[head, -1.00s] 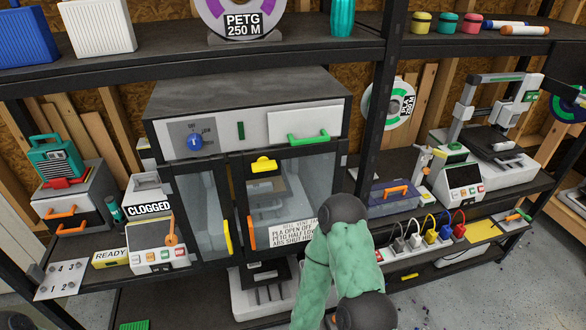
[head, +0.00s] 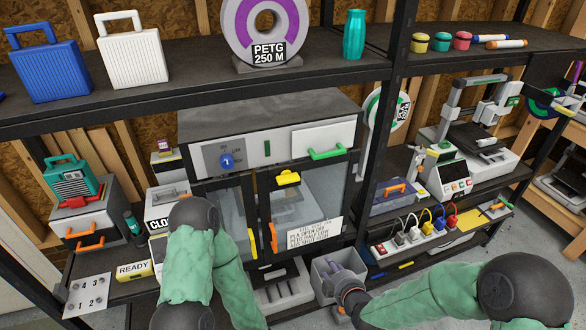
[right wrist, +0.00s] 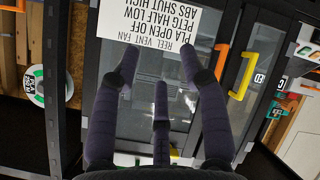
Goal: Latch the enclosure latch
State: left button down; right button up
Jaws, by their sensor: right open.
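The enclosure (head: 375,150) is a grey cabinet with glass doors under the upper shelf. Its yellow latch (head: 287,178) sits at the top of the right door, near the seam between the doors, lying roughly level. I cannot tell whether it is engaged. An orange handle (head: 273,238) and a yellow handle (head: 252,245) stand upright either side of the seam. My right gripper (head: 342,270) is open and empty, low in front of the right door, well below the latch. Its spread fingers (right wrist: 160,62) face the glass and label in the right wrist view. My left gripper is out of view.
My left arm covers part of the left door and a white machine. A grey bin (head: 322,283) is behind my right gripper. A label (head: 315,234) is on the right door. A row of coloured plugs (head: 425,228) stands to the right. The upper shelf overhangs the enclosure.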

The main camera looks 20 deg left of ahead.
jog(key=w+a+r+n+t+y+p, duration=0.1)
jog(key=a+r+n+t+y+p, duration=0.3)
jog(key=r, duration=1)
jog(key=n, duration=0.6)
send_near(290, 181)
jog(key=shift+t, duration=0.3)
jog(key=x, duration=0.5)
jog(key=b+x, duration=0.1)
jog(key=x, duration=0.4)
jog(key=shift+s+f, duration=0.1)
jog(key=shift+f, duration=0.1)
grip_shut()
